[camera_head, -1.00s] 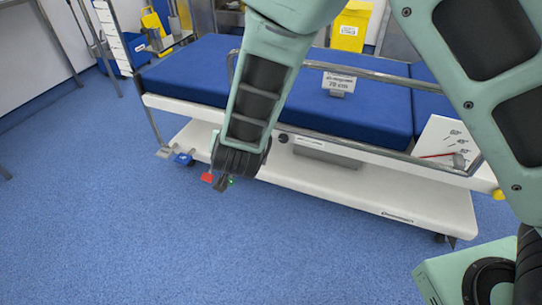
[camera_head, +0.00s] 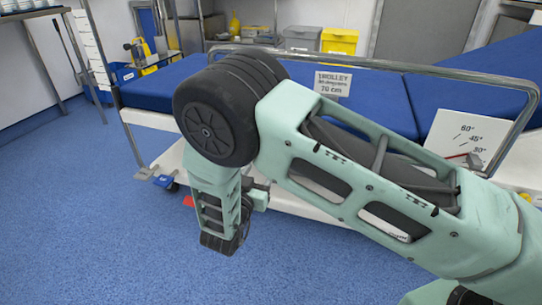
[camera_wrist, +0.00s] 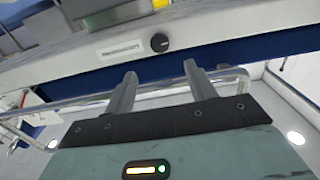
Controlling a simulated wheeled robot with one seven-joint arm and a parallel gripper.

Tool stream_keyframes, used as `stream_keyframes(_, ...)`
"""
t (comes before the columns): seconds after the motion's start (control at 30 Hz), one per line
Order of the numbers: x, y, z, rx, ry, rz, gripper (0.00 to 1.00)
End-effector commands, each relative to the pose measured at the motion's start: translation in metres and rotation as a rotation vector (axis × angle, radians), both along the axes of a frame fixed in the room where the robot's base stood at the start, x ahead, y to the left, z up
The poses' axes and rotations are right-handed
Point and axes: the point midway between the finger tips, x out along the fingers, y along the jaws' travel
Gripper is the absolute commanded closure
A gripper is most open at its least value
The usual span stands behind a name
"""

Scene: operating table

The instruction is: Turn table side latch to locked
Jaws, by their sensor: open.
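The side latch appears to be a round black knob (camera_wrist: 158,43) on the white side panel of the table, beside a pale label plate (camera_wrist: 121,48). My gripper (camera_wrist: 160,72) is open in the wrist view, with its two fingers apart and nothing between them. The knob shows just beyond the gap between the fingertips, apart from them. Its pointer direction is too small to read clearly. In the head view the operating table (camera_head: 380,97) has a blue mattress, and my arm hides the knob and my fingers.
A metal side rail (camera_head: 420,68) runs along the table; it also crosses behind my fingers in the wrist view (camera_wrist: 80,105). A white angle plate (camera_head: 462,138) stands at the right. A blue pedal (camera_head: 167,183) and red pedal (camera_head: 188,201) are low at the left. The left floor is clear.

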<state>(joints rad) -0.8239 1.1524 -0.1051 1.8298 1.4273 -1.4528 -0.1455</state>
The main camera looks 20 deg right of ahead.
Motion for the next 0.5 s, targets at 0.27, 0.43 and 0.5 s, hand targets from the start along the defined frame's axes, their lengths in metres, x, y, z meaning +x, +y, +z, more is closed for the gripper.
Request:
stream_keyframes(0.27,0.048,-0.035,-0.003,0.001,-0.001,-0.001,0.45)
stream_keyframes(0.43,0.072,-0.053,-0.002,0.002,-0.001,-0.001,0.45)
stream_keyframes(0.5,0.080,-0.057,-0.002,0.002,0.000,0.000,0.45)
